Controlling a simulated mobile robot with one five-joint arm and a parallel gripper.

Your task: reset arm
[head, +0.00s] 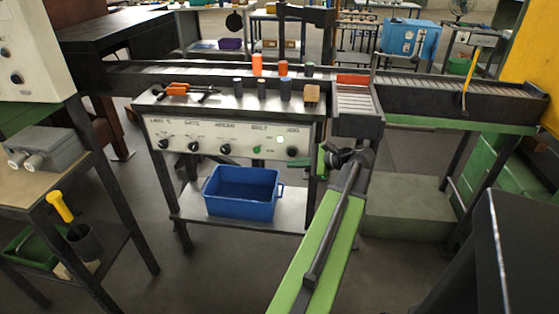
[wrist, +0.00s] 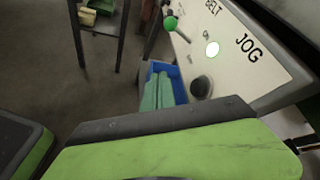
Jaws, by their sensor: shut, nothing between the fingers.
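My arm (head: 318,240), green with a dark rod along it, reaches up from the bottom of the head view. Its end, with my gripper (head: 324,162), is folded in front of the right end of the control panel (head: 228,143). The gripper is small and partly hidden there, shut and empty. In the wrist view two pale green fingers (wrist: 157,94) lie close together, with the blue bin behind them. A large green part of mine with a dark edge fills the bottom of that view.
A blue bin (head: 241,191) stands on the shelf below the panel. Several small cylinders, a wooden block (head: 312,94) and orange-handled tongs (head: 178,89) are on the bench top. A roller conveyor (head: 430,96) runs behind. A side table (head: 50,165) stands left. Floor shows between them.

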